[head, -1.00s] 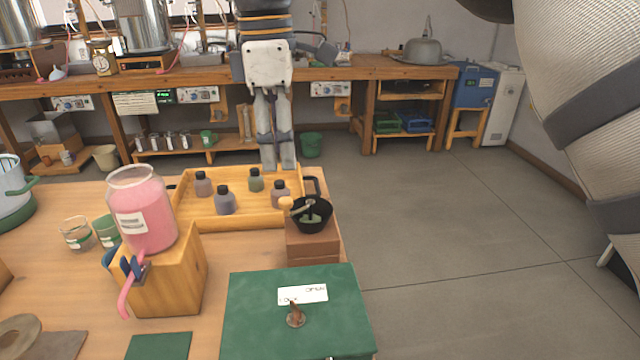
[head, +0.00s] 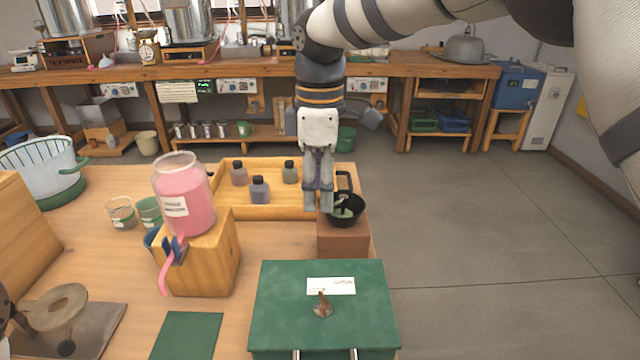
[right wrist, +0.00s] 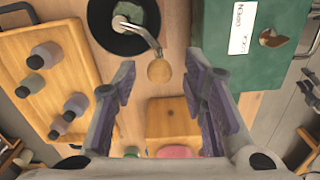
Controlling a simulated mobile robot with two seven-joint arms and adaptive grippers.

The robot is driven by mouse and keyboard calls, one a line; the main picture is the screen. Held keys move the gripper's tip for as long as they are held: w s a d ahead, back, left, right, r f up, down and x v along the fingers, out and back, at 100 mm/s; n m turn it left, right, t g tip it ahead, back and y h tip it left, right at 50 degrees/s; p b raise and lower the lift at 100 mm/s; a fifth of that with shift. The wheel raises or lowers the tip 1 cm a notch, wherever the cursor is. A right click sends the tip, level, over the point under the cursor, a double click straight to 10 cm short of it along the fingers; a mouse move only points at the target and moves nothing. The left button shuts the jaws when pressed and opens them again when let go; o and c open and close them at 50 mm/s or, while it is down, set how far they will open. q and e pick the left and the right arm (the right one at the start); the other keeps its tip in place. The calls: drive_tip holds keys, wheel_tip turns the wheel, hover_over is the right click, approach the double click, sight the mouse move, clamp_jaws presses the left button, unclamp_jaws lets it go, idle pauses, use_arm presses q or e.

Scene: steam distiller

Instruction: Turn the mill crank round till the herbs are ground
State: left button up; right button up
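The mill is a black round bowl (head: 347,212) with green herbs in it, on a brown wooden block (head: 342,241). Its metal crank also shows in the right wrist view, with a wooden knob (right wrist: 159,70) at the end. My right gripper (head: 318,208) points down at the bowl's left side and hides the knob in the head view. In the right wrist view its two fingers are apart, and the knob appears between their tips without visible contact on either side.
A tray (head: 228,208) with dark-capped bottles stands behind and left of the mill. A green box (head: 280,322) with a brown knob stands in front. A pink jar (head: 184,192) sits on a wooden stand at left. Open floor lies right of the table.

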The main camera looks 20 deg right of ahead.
clamp_jaws()
drive_tip(key=shift+w, duration=0.1)
drive_tip(key=w+m, duration=0.2)
drive_tip(key=m, duration=0.2)
drive_tip(key=w+m+b, duration=0.1)
drive_tip(key=w+m, duration=0.1)
drive_tip(key=m, duration=0.3)
drive_tip(key=w+d+m+b, duration=0.1)
drive_tip(key=w+m, duration=0.1)
drive_tip(key=m, duration=0.2)
drive_tip(key=shift+d+f+m, duration=0.1)
drive_tip(key=shift+f+m, duration=0.05)
drive_tip(key=shift+m, duration=0.25)
drive_tip(key=m, duration=0.1)
drive_tip(key=w+d+m+b, duration=0.1)
drive_tip(key=m, duration=0.1)
drive_tip(key=shift+d, duration=0.15)
use_arm(q)
drive_tip(key=shift+g, duration=0.7)
drive_tip(key=shift+s+f, duration=2)
drive_tip(key=shift+f, duration=0.1)
use_arm(e)
drive_tip(key=shift+w+d+m, duration=0.1)
drive_tip(key=shift+d+m, duration=0.2)
drive_tip(key=shift+m, duration=0.4)
drive_tip(key=shift+w+d+m, duration=0.1)
drive_tip(key=shift+d+m, duration=0.15)
drive_tip(key=shift+m, duration=0.45)
